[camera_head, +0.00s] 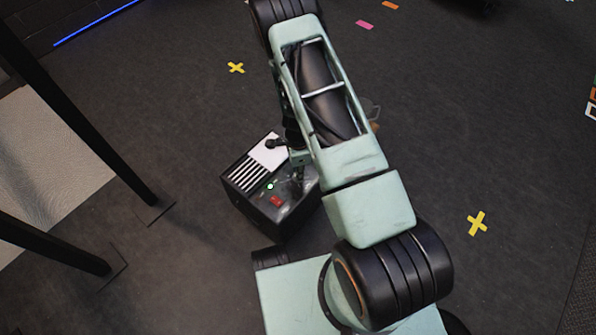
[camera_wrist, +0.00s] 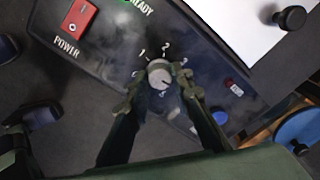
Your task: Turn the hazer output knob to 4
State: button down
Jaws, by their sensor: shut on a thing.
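The hazer (camera_head: 252,205) is a black box on the floor in the head view, below my arm. In the wrist view its output knob (camera_wrist: 159,74) is a small pale round cap with a dark pointer line that seems to slant to the lower right. The marks 1, 2 and 3 show around its upper side; I cannot clearly make out the 4. My gripper (camera_wrist: 160,84) has its two dark fingers on either side of the knob and is shut on it. In the head view my arm hides the knob.
A black knob (camera_wrist: 290,18) stands by the white sheet. Black posts (camera_head: 95,140) stand at left; the floor at right is mostly clear.

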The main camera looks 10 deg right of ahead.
dwell(0.4)
jog(key=c, duration=1.7)
grip_release()
notch_tip(320, 180, up, 12)
